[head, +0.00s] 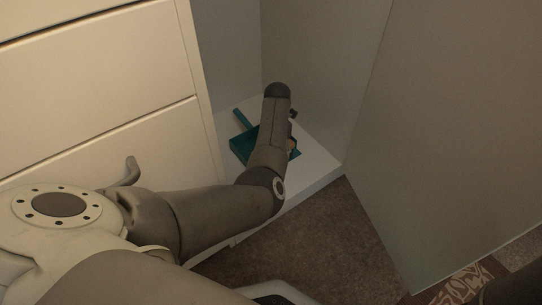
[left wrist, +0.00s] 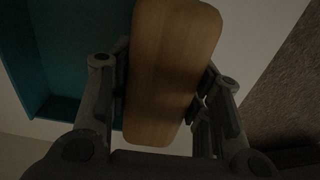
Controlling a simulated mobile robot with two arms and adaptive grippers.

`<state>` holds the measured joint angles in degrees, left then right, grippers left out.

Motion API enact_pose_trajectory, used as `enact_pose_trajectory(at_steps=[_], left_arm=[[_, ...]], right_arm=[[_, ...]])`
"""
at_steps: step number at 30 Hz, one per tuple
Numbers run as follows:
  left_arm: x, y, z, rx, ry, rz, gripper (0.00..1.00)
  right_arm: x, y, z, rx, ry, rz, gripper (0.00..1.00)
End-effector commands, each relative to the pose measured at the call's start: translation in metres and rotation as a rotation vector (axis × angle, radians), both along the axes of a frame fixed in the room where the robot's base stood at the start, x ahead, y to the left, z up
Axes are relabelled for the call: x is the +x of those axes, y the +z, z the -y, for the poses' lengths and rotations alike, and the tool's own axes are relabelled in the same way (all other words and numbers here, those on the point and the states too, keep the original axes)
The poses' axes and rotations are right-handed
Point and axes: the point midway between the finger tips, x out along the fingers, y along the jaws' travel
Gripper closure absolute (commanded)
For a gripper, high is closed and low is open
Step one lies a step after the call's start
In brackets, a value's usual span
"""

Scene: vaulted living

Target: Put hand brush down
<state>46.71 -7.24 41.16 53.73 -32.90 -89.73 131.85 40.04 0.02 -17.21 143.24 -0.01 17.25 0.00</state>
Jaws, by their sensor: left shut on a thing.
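The hand brush (left wrist: 172,70) shows in the left wrist view as a wooden, round-cornered block between my left gripper's fingers (left wrist: 165,82). My left gripper is shut on it. In the head view my left arm reaches into an open cabinet and hides most of the gripper (head: 292,122) and the brush. A teal dustpan (head: 243,146) lies on the white cabinet floor beside and partly behind the arm. It also shows at the left of the wrist view (left wrist: 75,50). Whether the brush touches the floor or the dustpan cannot be told. My right gripper is not in view.
The white cabinet floor (head: 318,165) has bare room right of the arm. Cabinet walls stand behind and right, and an open door panel (head: 450,130) is at the right. A drawer front (head: 95,70) stands at the left. Brown carpet (head: 320,240) lies in front.

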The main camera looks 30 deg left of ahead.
Motion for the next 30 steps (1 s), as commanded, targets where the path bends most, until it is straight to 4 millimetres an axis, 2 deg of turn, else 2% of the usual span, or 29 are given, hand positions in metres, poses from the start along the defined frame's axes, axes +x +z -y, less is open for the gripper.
enact_pose_trajectory(at_steps=[14, 15, 19, 20, 30], left_arm=[[0.0010, -0.0040, 0.0009, 0.001, -0.001, 0.001, 0.74], [0.0009, -0.0044, 0.0011, 0.001, -0.001, 0.000, 0.52], [0.0008, -0.0043, 0.0011, 0.001, -0.001, 0.000, 0.35], [0.0008, -0.0043, 0.0011, 0.001, 0.000, 0.000, 0.33], [0.0010, -0.0022, 0.0011, 0.001, 0.000, 0.001, 0.33]], right_arm=[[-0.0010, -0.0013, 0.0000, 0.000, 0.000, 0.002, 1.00], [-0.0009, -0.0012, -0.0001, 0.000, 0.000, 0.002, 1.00], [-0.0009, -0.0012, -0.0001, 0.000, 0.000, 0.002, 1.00], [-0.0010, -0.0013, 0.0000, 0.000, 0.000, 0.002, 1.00], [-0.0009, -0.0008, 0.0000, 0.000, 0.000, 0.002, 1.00]])
